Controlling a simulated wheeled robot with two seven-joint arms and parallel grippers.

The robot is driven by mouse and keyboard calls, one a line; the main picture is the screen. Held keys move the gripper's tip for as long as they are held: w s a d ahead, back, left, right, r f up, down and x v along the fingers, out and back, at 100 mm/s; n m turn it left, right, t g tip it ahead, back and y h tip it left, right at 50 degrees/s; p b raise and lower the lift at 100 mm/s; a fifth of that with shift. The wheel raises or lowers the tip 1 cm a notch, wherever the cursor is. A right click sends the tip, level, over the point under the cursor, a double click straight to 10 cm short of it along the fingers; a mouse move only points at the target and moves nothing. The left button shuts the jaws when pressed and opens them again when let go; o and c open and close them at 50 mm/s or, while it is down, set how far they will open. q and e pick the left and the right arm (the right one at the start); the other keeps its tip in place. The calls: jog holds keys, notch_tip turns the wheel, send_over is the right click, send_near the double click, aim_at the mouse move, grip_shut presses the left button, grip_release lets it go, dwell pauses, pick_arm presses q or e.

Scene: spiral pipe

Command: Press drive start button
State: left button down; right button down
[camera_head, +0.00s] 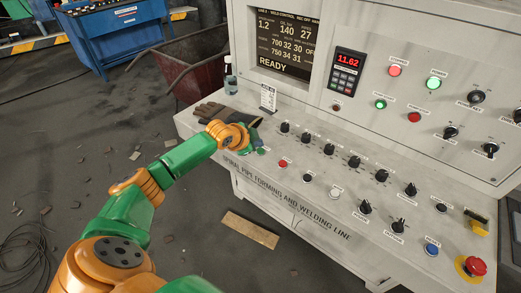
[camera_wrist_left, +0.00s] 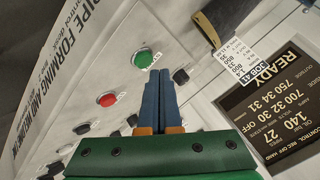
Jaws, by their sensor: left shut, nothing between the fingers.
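A green button (camera_wrist_left: 143,58) sits on the sloped console panel in the left wrist view, with a small label beside it, too small to read. A red button (camera_wrist_left: 106,99) sits beside it and also shows in the head view (camera_head: 283,163). My left gripper (camera_wrist_left: 158,75) is shut and empty, its blue fingertips just beside the green button in the picture; I cannot tell whether they touch the panel. In the head view my left gripper (camera_head: 256,143) is over the panel's left end, largely hidden by my wrist. My right gripper is not in view.
Several black knobs (camera_head: 354,162) cover the panel. A red emergency stop (camera_head: 477,266) is at lower right. Dark gloves (camera_head: 212,110), a bottle (camera_head: 230,83) and a job tag (camera_head: 268,97) are near my wrist. The display (camera_head: 283,45) reads READY.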

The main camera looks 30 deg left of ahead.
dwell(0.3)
pick_arm(q)
jog(key=shift+f, duration=0.4)
jog(key=shift+f+b, duration=0.3)
jog(key=shift+f, duration=0.1)
dwell(0.5)
jog(key=shift+r, duration=0.1)
jog(key=shift+r+p, duration=0.7)
jog(key=shift+p, duration=0.25)
notch_tip(320, 180, up, 5)
jog(key=p, duration=0.5)
